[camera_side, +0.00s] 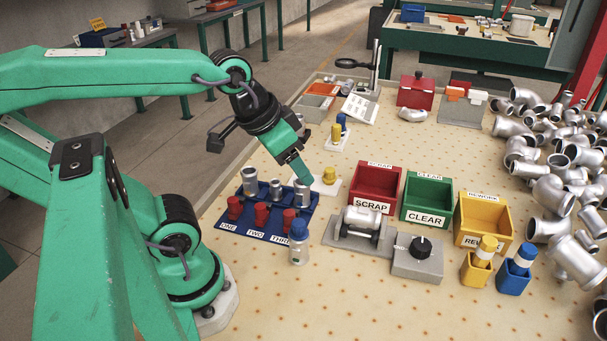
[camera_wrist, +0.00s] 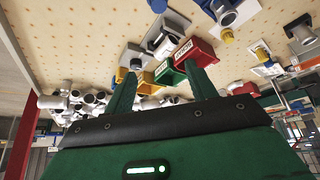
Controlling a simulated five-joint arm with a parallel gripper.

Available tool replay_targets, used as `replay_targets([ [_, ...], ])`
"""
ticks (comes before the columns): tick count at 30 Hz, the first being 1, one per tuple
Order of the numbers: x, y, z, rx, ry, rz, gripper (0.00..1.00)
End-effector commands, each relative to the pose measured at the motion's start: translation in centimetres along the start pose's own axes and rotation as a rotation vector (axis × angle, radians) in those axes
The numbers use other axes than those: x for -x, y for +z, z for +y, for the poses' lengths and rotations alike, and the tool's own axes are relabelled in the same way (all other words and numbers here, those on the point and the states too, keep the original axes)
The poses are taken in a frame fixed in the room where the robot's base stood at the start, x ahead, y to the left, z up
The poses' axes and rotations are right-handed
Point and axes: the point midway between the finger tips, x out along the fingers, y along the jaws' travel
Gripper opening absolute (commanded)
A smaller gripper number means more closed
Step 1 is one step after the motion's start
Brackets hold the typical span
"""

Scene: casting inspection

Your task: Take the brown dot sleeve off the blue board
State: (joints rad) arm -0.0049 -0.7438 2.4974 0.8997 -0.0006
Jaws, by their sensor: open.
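The blue board (camera_side: 262,232) lies left of the table's middle, marked ONE, TWO and THREE. Three silver sleeves stand along its back: the left (camera_side: 250,182), the middle (camera_side: 276,190) and the right (camera_side: 302,194). Red plugs (camera_side: 262,212) stand in front of them. No brown dot can be made out on any sleeve. My gripper (camera_side: 298,172) is open and empty, its tip just over the right sleeve in the side view. In the wrist view my gripper (camera_wrist: 160,70) shows its fingers apart, and part of the blue board (camera_wrist: 208,8) shows at the top.
A blue-capped bottle (camera_side: 298,243) stands before the board's right end. Red SCRAP (camera_side: 375,207), green CLEAR (camera_side: 426,217) and yellow REWORK (camera_side: 482,241) bins stand to the right. A casting (camera_side: 361,218) sits on a grey stand.

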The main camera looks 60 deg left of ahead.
Motion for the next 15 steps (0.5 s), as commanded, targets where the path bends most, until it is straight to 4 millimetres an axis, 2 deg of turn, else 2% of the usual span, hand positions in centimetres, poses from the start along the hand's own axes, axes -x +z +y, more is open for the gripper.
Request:
replay_targets([
  [8,-1.3,-1.1,-1.8,0.077,-0.033,-0.055,0.56],
  [15,-3.6,-2.4,-5.3,0.209,-0.083,-0.142,0.56],
])
